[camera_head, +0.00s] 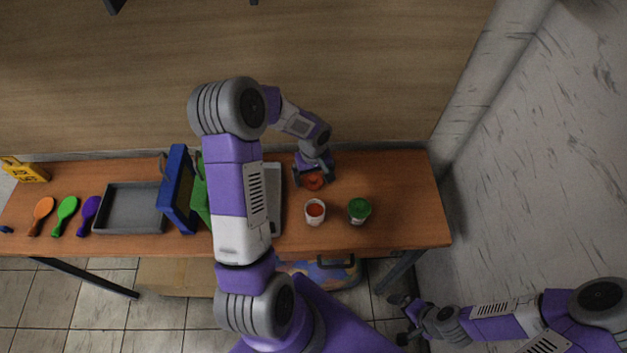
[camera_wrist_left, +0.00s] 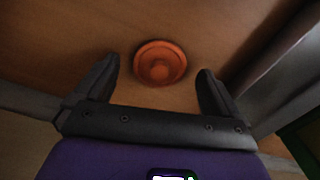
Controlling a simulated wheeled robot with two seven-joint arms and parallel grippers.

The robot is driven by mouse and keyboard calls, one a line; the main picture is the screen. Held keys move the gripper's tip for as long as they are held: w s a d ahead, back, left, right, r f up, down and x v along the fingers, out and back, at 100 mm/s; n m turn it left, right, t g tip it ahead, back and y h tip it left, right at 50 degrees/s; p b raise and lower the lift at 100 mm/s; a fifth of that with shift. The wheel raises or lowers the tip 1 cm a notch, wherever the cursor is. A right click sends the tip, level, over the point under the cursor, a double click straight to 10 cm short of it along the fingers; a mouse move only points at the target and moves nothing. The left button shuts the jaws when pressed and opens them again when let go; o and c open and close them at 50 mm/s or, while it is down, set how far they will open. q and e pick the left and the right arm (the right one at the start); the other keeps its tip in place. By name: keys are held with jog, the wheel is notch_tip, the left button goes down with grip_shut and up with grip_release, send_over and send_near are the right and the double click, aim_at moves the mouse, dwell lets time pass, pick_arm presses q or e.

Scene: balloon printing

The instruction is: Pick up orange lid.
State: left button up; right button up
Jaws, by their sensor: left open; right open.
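The orange lid (camera_head: 313,182) lies on the wooden table (camera_head: 400,190) behind an open white cup (camera_head: 315,212) with orange contents. In the left wrist view the round lid (camera_wrist_left: 160,63), with a raised knob, lies just beyond and between the fingertips. My left gripper (camera_head: 315,172) is open and empty above the lid; its two dark fingers also show in the left wrist view (camera_wrist_left: 158,80). My right gripper (camera_head: 404,318) is open and empty, low at the right, away from the table.
A green-lidded cup (camera_head: 359,210) stands right of the white cup. Blue (camera_head: 178,190) and green cases stand left of my left arm. The table's right end is clear.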

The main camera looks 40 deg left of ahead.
pick_arm(q)
jog(key=shift+f, duration=0.25)
jog(key=c, duration=1.1)
jog(key=shift+o, duration=0.2)
